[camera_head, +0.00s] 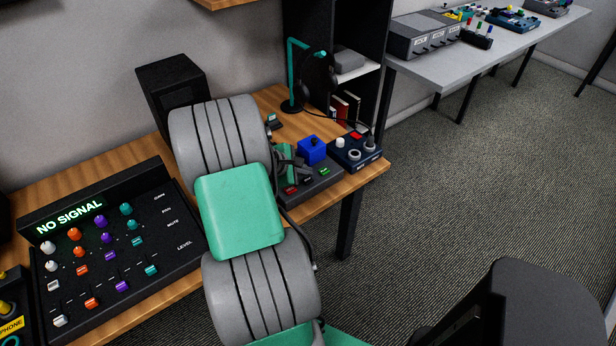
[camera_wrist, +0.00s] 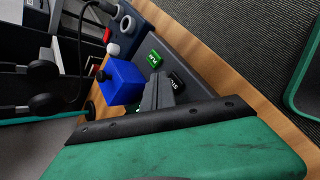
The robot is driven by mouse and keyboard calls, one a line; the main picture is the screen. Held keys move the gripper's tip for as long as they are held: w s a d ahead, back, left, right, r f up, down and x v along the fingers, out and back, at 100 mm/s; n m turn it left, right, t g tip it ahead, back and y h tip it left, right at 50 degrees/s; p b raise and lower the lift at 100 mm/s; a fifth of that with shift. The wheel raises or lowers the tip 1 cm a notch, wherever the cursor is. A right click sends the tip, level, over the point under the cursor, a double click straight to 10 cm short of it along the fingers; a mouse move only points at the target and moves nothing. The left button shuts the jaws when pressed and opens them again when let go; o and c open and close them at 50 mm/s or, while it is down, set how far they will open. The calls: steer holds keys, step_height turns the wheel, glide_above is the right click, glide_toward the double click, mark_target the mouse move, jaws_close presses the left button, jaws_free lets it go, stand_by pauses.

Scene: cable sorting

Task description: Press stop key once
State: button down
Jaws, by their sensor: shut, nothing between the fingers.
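A dark deck (camera_head: 318,190) with a row of keys sits near the right end of the wooden desk. In the head view its row has a red key (camera_head: 291,190), a dark key (camera_head: 308,181) and a green key (camera_head: 324,171). In the wrist view the dark key (camera_wrist: 175,82) carries light lettering that looks like STOP, partly hidden by my fingers. The green key (camera_wrist: 154,59) is just beyond it. My gripper (camera_wrist: 158,79) is shut and empty, its fingertips beside the dark key. I cannot tell whether they touch it.
A blue box (camera_head: 312,150) with a knob stands behind the keys, close to my fingers. A navy box (camera_head: 356,151) with knobs is to the right. Headphones on a teal stand (camera_head: 292,75) are behind. A mixer (camera_head: 110,240) reading NO SIGNAL is left. A black chair (camera_head: 530,310) is front right.

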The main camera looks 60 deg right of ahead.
mark_target(305, 181)
step_height(305, 181, up, 5)
steer(key=p, duration=0.4)
steer(key=shift+p, duration=0.4)
stand_by(0.4)
